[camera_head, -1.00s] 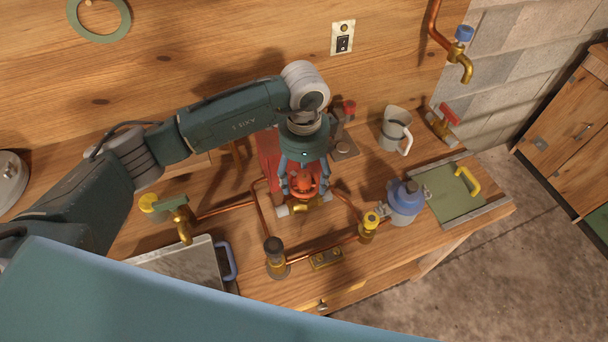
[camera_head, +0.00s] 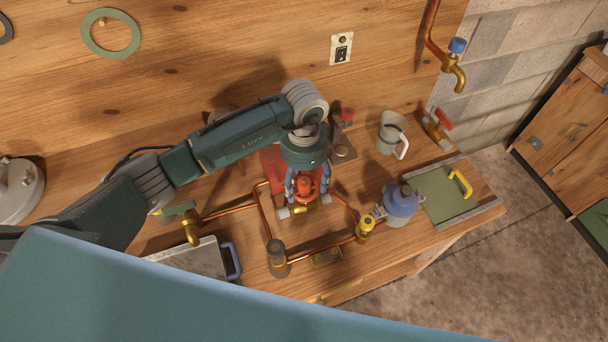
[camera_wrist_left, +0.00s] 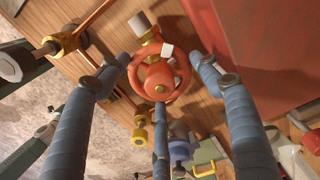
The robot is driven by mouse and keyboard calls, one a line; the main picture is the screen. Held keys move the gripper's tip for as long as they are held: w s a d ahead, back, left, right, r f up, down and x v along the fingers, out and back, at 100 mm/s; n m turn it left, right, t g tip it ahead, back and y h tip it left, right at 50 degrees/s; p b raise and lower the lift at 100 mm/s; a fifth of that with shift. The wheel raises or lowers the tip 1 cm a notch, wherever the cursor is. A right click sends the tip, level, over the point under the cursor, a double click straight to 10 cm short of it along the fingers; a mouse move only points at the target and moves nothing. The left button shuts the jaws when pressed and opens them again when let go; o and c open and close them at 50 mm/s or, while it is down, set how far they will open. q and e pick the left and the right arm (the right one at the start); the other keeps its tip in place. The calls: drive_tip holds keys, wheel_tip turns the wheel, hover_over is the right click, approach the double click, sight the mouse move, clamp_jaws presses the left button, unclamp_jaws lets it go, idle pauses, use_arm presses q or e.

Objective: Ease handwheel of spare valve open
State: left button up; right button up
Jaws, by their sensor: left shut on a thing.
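The spare valve's orange-red handwheel (camera_head: 306,186) sits on a brass body (camera_head: 312,206) on the workbench. The wheel also shows in the left wrist view (camera_wrist_left: 160,78), with a pale block on its rim. My left gripper (camera_head: 305,184) points down over the wheel. The fingers hide parts of the rim. I cannot tell how far the wheel is turned. My right gripper is not in view.
Copper pipes (camera_head: 262,205) run around the valve. A dark-topped fitting (camera_head: 277,258), a small yellow valve (camera_head: 365,226) and a blue-grey vessel (camera_head: 400,206) stand in front and to the right. A red block (camera_head: 274,168) is close behind. A grey mug (camera_head: 391,138) stands farther right.

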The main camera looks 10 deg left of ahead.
use_arm(q)
drive_tip(key=shift+d+r+n+p, duration=0.1)
drive_tip(key=shift+r+n+p, duration=0.2)
drive_tip(key=shift+p, duration=0.45)
drive_tip(key=shift+f+p, duration=0.15)
drive_tip(key=shift+p, duration=0.15)
drive_tip(key=shift+w, duration=0.1)
drive_tip(key=shift+f, duration=0.1)
